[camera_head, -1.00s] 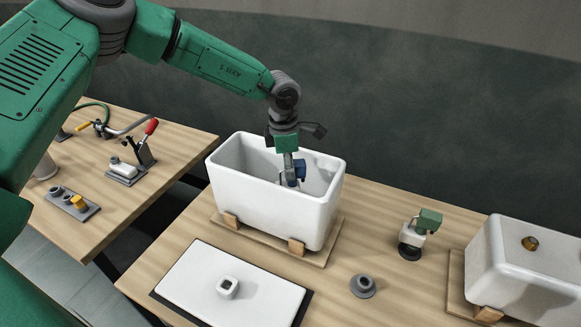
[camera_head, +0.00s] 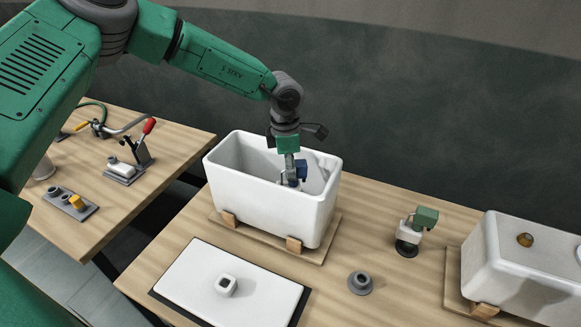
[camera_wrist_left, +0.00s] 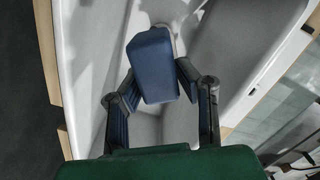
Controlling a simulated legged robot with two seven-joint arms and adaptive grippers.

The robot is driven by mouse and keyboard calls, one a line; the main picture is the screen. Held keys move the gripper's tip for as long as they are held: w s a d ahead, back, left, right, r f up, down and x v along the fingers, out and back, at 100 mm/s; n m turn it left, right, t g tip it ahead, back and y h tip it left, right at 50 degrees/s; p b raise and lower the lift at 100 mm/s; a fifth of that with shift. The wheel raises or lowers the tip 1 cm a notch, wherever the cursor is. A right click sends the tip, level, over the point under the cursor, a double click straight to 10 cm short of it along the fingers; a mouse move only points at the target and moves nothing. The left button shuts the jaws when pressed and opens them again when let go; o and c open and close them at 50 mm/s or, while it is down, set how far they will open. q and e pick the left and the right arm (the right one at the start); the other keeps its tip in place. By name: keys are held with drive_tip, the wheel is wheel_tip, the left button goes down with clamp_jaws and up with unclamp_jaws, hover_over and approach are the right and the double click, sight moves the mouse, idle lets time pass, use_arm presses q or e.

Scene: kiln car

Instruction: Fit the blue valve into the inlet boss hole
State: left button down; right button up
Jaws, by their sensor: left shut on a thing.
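The blue valve (camera_head: 301,168) is inside the open white tank (camera_head: 262,196), near its right end. In the left wrist view the valve (camera_wrist_left: 153,62) shows as a blue block between the fingers. My left gripper (camera_head: 292,177) reaches down into the tank from above and is shut on the valve. The left wrist view shows its two fingers (camera_wrist_left: 160,85) on either side of the block. The inlet boss hole is not clearly visible; the valve and tank wall hide that area, so I cannot tell whether the valve sits in it. My right gripper is not in view.
The tank stands on a wooden board with blocks (camera_head: 294,244). A white lid (camera_head: 195,275) lies in front. A grey ring part (camera_head: 360,283), a green-topped fitting (camera_head: 426,218) and a second white tank (camera_head: 545,262) are to the right. A side table holds a toggle clamp (camera_head: 145,150).

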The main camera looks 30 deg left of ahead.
use_arm(q)
drive_tip(key=shift+d+f, duration=0.2)
drive_tip(key=shift+f, duration=0.1)
drive_tip(key=shift+a+f, duration=0.1)
drive_tip(key=shift+f, duration=0.3)
drive_tip(key=shift+f+b, duration=0.55)
drive_tip(key=shift+f, duration=0.15)
drive_tip(key=c, duration=1.1)
unclamp_jaws()
drive_tip(key=shift+r, duration=0.1)
drive_tip(key=shift+r+p, duration=1.1)
drive_tip(key=shift+r, duration=0.25)
drive_tip(key=shift+s+a+r, duration=0.1)
drive_tip(key=shift+a+r, duration=0.05)
drive_tip(key=shift+r, duration=1.15)
drive_tip(key=shift+s+a+r, duration=0.1)
drive_tip(key=shift+r, duration=1.15)
